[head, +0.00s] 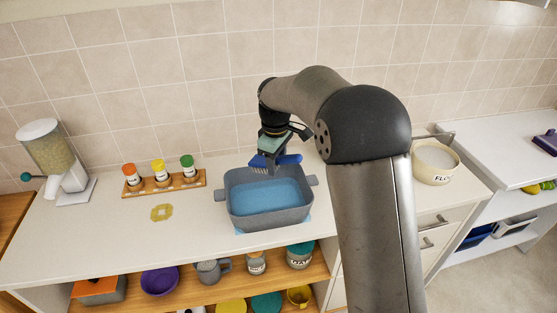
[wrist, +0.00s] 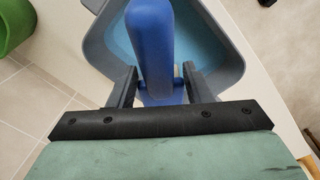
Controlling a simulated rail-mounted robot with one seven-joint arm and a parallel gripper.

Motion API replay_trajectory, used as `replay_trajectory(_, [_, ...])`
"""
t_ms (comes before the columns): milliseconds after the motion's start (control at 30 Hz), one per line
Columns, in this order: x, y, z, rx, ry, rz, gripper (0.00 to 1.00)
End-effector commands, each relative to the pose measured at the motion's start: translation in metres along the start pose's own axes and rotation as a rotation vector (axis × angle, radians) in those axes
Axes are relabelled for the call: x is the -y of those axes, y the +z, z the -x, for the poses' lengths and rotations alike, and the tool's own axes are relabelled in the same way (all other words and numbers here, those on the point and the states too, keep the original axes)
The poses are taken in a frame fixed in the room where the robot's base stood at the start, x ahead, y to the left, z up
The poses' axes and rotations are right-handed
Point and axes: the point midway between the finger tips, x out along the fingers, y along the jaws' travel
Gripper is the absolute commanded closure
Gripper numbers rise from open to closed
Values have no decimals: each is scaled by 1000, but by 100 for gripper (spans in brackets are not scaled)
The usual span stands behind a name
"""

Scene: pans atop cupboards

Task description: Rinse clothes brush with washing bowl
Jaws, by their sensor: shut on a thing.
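The clothes brush (head: 286,160) has a blue handle and pale bristles. My gripper (head: 268,160) is shut on it and holds it above the back part of the washing bowl. In the wrist view the blue brush (wrist: 152,45) lies between the two dark fingers of my gripper (wrist: 157,88). The washing bowl (head: 238,217) is grey with side handles and holds blue water. It stands on the white counter. In the wrist view the bowl (wrist: 97,50) shows behind the brush.
A wooden rack (head: 190,184) with spice jars, a yellow trivet (head: 161,212) and a cereal dispenser (head: 45,155) stand left of the bowl. A flour pot (head: 436,167) stands to the right. Shelves below hold a purple bowl (head: 160,281) and a mug (head: 209,270). The counter front-left is clear.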

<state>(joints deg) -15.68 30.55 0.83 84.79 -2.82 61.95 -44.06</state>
Motion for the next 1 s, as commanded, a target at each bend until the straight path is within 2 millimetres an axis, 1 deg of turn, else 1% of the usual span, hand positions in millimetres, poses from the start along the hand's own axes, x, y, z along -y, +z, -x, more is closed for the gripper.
replay_trajectory(1000, [7, 0, -102, 0, 0, -1, 86])
